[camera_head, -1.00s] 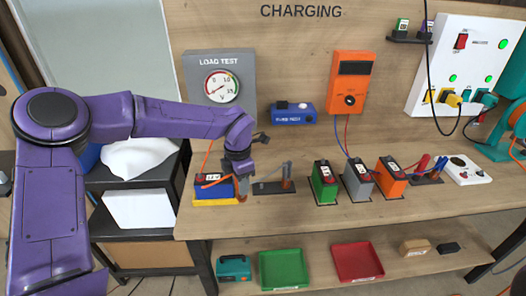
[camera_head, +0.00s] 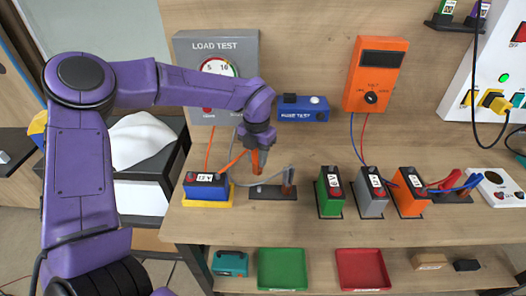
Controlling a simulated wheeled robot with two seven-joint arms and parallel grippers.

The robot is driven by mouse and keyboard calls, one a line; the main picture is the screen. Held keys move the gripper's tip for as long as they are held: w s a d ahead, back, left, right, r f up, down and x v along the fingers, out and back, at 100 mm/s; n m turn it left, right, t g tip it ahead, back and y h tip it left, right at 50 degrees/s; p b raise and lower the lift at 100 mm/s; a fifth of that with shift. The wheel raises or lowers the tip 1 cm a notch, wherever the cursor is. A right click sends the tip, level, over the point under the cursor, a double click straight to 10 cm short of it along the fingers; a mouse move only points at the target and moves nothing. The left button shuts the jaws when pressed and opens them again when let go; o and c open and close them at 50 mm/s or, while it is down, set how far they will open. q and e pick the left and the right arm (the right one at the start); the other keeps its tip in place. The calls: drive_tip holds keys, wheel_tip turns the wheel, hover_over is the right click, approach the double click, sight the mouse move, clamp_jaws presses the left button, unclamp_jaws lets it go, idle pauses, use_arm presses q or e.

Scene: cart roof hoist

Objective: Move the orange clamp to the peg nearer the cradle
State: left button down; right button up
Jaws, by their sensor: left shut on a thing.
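My left gripper (camera_head: 257,150) is shut on the orange clamp (camera_head: 256,162), which points down above the dark peg base (camera_head: 273,194). An orange cable trails from the clamp toward the load tester. A blue battery (camera_head: 206,181) labelled 12 V sits in the yellow cradle (camera_head: 206,201), left of the peg base. At the base's right end stands an upright brown peg (camera_head: 288,181) with a grey clamp and grey cable at it. I cannot make out the peg nearer the cradle; the clamp and cable crowd that spot. My right gripper is not in view.
The grey load tester (camera_head: 216,100) stands behind the cradle, with the blue fuse tester (camera_head: 302,109) to its right. Green (camera_head: 329,197), grey (camera_head: 371,199) and orange (camera_head: 408,199) batteries stand right of the pegs. The bench front before the peg base is clear.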

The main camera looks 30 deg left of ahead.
use_arm(q)
drive_tip(key=shift+s+d+r, duration=0.2)
drive_tip(key=shift+s+r, duration=0.05)
drive_tip(key=shift+s, duration=0.1)
drive_tip(key=shift+w+d, duration=0.1)
drive_tip(key=shift+w, duration=0.05)
wheel_tip(320, 180, down, 5)
drive_tip(key=b, duration=0.3)
drive_tip(key=shift+w+f, duration=0.1)
drive_tip(key=shift+f, duration=0.1)
drive_tip(key=shift+w+f+b, duration=0.2)
drive_tip(key=shift+f+b, duration=0.15)
drive_tip(key=shift+f, duration=0.1)
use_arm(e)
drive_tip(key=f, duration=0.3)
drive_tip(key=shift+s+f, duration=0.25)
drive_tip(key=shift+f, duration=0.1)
use_arm(q)
drive_tip(key=shift+s+r, duration=0.1)
drive_tip(key=shift+s, duration=0.05)
drive_tip(key=shift+p, duration=0.4)
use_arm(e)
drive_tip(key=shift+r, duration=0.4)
use_arm(q)
drive_tip(key=shift+f+b, duration=1.15)
drive_tip(key=shift+f, duration=0.55)
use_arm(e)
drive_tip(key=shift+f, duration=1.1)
